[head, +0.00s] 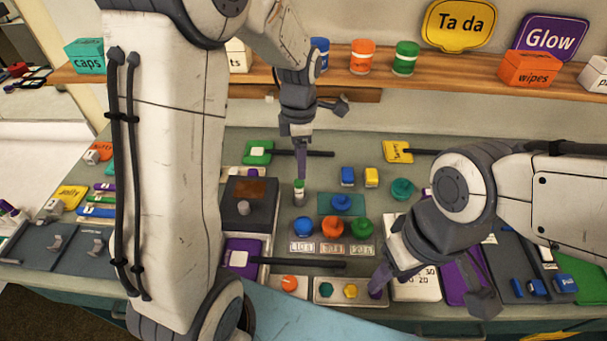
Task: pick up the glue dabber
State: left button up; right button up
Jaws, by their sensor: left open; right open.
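A small white bottle with a green cap (299,190) stands upright on the table near the middle; it looks like the glue dabber, though no label on it is readable. My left gripper (301,172) points straight down with its purple fingertips just above or at the green cap. It is seen nearly edge-on, is open, and whether it touches the cap cannot be told. My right gripper (426,287) is low at the right front, open, over the table near a white card (418,288), with no object seen between its fingers.
Blue, orange and green knobs (332,226) stand in front of the bottle. A dark box (243,203) is close on its left. Blue and yellow blocks (371,177) lie to the right. A wooden shelf (455,70) with jars and boxes runs along the back.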

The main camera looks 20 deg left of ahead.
aim_at(299, 182)
pick_arm(q)
jog(key=shift+n, duration=0.5)
jog(key=f, duration=0.3)
jog(key=a+f, duration=0.1)
jog(key=f, duration=0.1)
jog(key=shift+w+p, duration=0.3)
jog(key=shift+w, duration=0.1)
notch_tip(299, 182, down, 5)
jog(key=shift+w+r+p, duration=0.15)
jog(key=shift+r+p, duration=0.05)
jog(key=shift+p, duration=0.55)
jog(key=shift+f, duration=0.5)
grip_shut()
